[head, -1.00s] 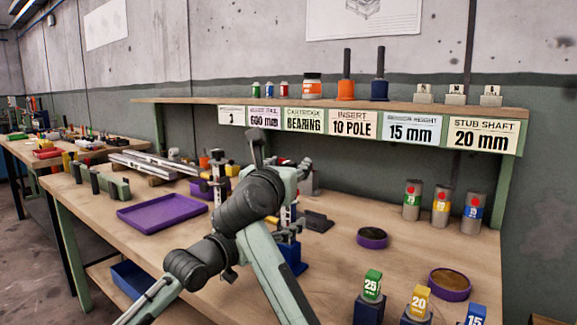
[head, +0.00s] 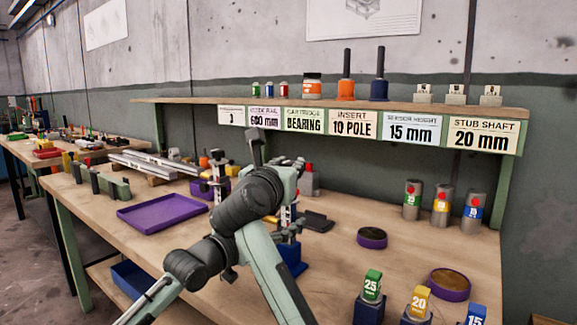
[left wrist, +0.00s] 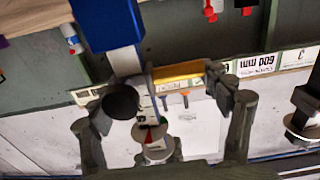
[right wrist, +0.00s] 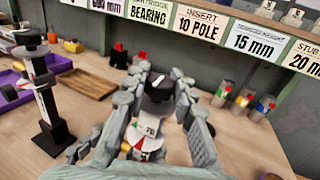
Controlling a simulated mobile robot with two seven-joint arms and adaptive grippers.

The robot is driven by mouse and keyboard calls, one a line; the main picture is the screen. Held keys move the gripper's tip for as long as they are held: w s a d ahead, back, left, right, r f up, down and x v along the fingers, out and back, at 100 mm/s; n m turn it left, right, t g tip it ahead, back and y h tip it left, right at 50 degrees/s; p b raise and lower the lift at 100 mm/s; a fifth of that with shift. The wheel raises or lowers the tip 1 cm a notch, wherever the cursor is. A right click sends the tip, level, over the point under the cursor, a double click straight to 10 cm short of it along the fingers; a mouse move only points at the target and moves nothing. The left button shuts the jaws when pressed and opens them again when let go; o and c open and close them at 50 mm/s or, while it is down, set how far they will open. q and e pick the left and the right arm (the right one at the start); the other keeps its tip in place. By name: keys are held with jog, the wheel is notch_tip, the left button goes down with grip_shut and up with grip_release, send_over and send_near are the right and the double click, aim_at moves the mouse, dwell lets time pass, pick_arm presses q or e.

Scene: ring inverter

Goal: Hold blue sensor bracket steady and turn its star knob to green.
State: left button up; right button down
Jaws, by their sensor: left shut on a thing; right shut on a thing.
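The sensor bracket has a blue base (head: 293,262) standing on the bench, partly hidden behind my arm in the head view. In the left wrist view the blue part (left wrist: 108,24) shows upside down at the top. My left gripper (left wrist: 158,88) is around the bracket and shut on it. The dark star knob (right wrist: 158,88) sits at the top of the bracket in the right wrist view. My right gripper (right wrist: 160,78) is shut on the knob, one finger on each side. A pale dial (right wrist: 148,143) with red and green marks lies below it. Where the knob points is not clear.
A purple tray (head: 125,214) lies to the left and a round purple dish (head: 372,239) to the right. Numbered blocks (head: 372,285) stand at the front right. Grey cylinders (head: 442,205) stand under the labelled shelf (head: 405,106).

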jog(key=shift+m+h, duration=0.4)
jog(key=shift+h, duration=0.2)
jog(key=m+g+h, duration=0.2)
jog(key=h, duration=0.2)
jog(key=shift+w+m, duration=0.1)
jog(key=shift+m, duration=0.3)
jog(key=m+g+h, duration=0.3)
jog(key=shift+a+r+h, duration=0.1)
jog(key=shift+a+h, duration=0.05)
jog(key=shift+h, duration=0.15)
jog(key=shift+a+m+g+h, duration=0.6)
jog(key=shift+a+g, duration=0.05)
jog(key=shift+g, duration=0.25)
jog(key=shift+d+f+m+g+h, duration=0.2)
jog(key=shift+d+m+g+h, duration=0.2)
jog(key=shift+g, duration=0.3)
jog(key=shift+d, duration=0.45)
jog(key=c, duration=1.2)
grip_release()
jog(key=shift+m, duration=0.3)
